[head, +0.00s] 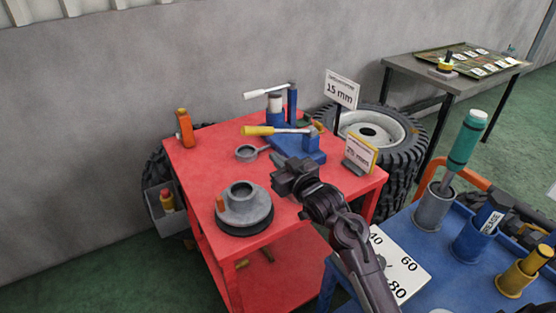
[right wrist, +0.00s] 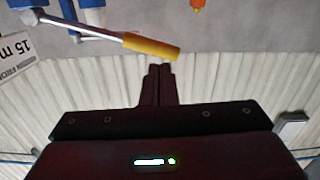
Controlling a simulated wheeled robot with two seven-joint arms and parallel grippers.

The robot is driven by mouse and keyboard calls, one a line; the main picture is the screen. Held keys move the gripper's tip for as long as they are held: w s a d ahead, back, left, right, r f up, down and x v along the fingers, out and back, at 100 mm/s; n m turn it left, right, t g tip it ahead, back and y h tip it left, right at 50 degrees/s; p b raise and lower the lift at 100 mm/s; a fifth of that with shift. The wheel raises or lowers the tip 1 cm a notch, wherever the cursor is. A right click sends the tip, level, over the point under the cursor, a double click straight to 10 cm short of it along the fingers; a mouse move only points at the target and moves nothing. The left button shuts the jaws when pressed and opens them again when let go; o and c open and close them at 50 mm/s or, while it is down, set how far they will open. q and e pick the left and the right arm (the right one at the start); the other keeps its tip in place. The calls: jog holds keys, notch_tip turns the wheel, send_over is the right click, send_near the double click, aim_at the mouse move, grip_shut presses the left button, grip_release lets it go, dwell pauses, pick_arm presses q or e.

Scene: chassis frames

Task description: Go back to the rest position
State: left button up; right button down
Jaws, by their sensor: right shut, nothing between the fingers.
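My right gripper (head: 280,163) reaches in from the lower right of the head view and hangs above the middle of the red table (head: 190,172). Its fingers are together and hold nothing; in the right wrist view the closed fingers (right wrist: 158,78) point up the picture. A tool with a yellow handle (head: 258,130) lies across a blue holder (head: 305,147) behind the gripper. The yellow handle also shows in the right wrist view (right wrist: 152,48), past the fingertips and apart from them. My left gripper is not in view.
A grey round part (head: 243,198) on a dark disc stands at the table's front left. An orange bottle (head: 184,128) stands at the back left. A 15 mm sign (head: 341,90) rises behind. A blue cart (head: 405,225) with upright tools is at the right. A tyre (head: 412,130) stands behind the table.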

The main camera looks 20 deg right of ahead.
jog(key=s+a+f+g+h, duration=0.2)
jog(key=s+f+g, duration=0.4)
jog(key=s+f, duration=0.4)
jog(key=s+a+f+g, duration=0.2)
jog(key=s+g, duration=0.2)
jog(key=s, duration=0.7)
jog(key=s+a+f+g, duration=0.15)
jog(key=s+g, duration=0.25)
jog(key=s, duration=0.6)
notch_tip(320, 180, down, 27)
jog(key=s+d+f+g, duration=0.1)
jog(key=s+d+f, duration=0.1)
jog(key=s+f, duration=0.8)
jog(key=s+d+f+g, duration=0.1)
jog(key=s+f, duration=1)
jog(key=shift+s+d+f, duration=0.15)
jog(key=shift+s+d, duration=0.15)
jog(key=shift+d, duration=0.1)
